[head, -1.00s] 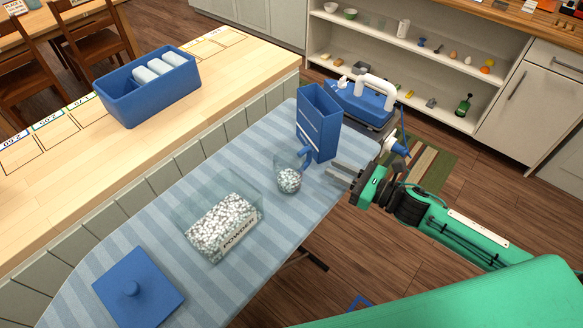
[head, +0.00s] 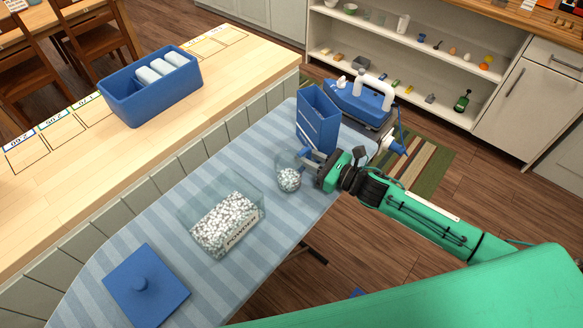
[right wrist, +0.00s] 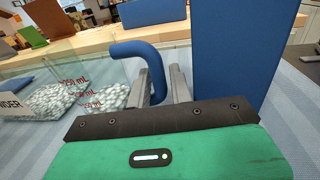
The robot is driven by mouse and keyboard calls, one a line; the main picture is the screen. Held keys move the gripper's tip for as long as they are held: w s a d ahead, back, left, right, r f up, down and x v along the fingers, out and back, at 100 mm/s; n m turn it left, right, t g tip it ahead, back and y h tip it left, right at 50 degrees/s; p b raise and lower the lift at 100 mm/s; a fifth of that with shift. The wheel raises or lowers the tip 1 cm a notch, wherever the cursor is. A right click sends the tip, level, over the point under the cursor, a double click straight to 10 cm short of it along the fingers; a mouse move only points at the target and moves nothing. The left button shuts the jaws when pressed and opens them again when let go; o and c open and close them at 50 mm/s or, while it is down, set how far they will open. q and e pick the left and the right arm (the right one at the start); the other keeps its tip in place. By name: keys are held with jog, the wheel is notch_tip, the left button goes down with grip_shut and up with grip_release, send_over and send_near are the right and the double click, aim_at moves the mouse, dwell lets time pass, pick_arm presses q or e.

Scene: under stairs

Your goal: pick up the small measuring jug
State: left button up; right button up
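The small measuring jug (head: 289,179) is clear, with a blue handle and white beads in its lower part. It stands upright on the striped cloth-covered board. My right gripper (head: 311,163) is at its handle side, reaching in from the right. In the right wrist view the blue handle (right wrist: 156,62) curves down between the two grey fingers of my right gripper (right wrist: 160,88). The fingers look spread on either side of it, with very little gap. Red mL marks show on the jug's clear wall (right wrist: 76,88). My left gripper is not in view.
A clear bin of white beads labelled POWDER (head: 226,222) stands left of the jug. A tall blue box (head: 318,120) stands close behind it. A blue lid (head: 146,284) lies at the front left. A blue and white appliance (head: 361,98) is at the board's far end.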

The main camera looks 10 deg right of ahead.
jog(key=shift+c, duration=0.2)
grip_shut()
jog(key=shift+r, duration=0.25)
notch_tip(320, 180, up, 19)
jog(key=b, duration=0.1)
jog(key=shift+r, duration=0.2)
dwell(1.0)
dwell(0.4)
jog(key=shift+c, duration=1.3)
grip_release()
grip_shut()
